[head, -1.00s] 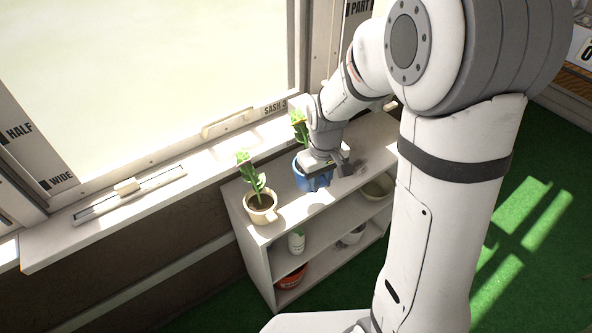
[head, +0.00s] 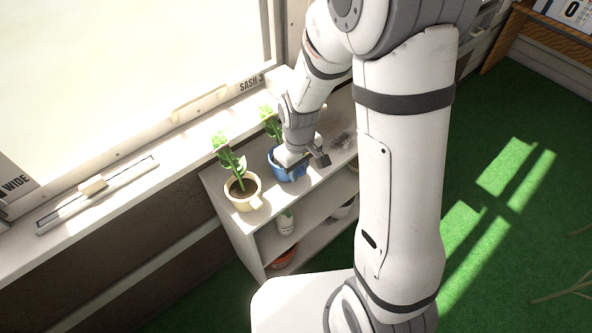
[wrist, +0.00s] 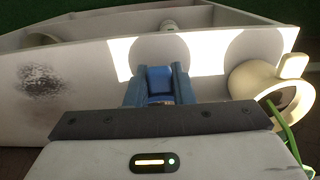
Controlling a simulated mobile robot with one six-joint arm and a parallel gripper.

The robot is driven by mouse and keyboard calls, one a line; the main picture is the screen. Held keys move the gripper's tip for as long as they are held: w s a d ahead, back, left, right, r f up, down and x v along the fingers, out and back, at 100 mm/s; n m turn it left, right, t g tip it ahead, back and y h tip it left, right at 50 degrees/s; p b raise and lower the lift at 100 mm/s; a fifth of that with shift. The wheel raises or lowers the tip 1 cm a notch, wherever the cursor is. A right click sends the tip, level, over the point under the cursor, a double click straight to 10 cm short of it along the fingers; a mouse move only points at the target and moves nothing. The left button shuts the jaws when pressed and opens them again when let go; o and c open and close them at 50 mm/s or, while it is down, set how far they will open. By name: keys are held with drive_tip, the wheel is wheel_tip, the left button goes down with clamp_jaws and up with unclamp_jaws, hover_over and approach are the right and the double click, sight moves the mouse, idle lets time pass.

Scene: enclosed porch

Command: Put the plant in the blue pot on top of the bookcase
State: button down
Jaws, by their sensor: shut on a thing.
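The blue pot (head: 288,173) with its green plant (head: 268,122) is at the top of the white bookcase (head: 222,192), behind and right of a cream pot. My gripper (head: 303,163) is at its near right side and partly covers it. In the wrist view my gripper (wrist: 162,72) is shut on a blue part (wrist: 160,82) of the pot, between its two fingers. The rest of the pot is hidden there behind the gripper body. I cannot tell whether its base touches the top board.
The cream pot (head: 242,204) with a plant stands at the bookcase top's left end, close by. A dark smudge (head: 341,141) marks the board to the right. The window sill (head: 150,190) runs behind.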

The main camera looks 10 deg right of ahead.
drive_tip(key=shift+f, duration=0.2)
drive_tip(key=shift+f, duration=0.15)
drive_tip(key=c, duration=1.3)
unclamp_jaws()
drive_tip(key=shift+o, duration=0.2)
wheel_tip(320, 180, up, 12)
drive_tip(key=p, duration=0.2)
drive_tip(key=s+d+r+m+t, duration=0.2)
drive_tip(key=s+d+r+m, duration=0.4)
drive_tip(key=s, duration=0.6)
drive_tip(key=d+r, duration=0.2)
drive_tip(key=d, duration=0.1)
drive_tip(key=shift+r+m, duration=0.4)
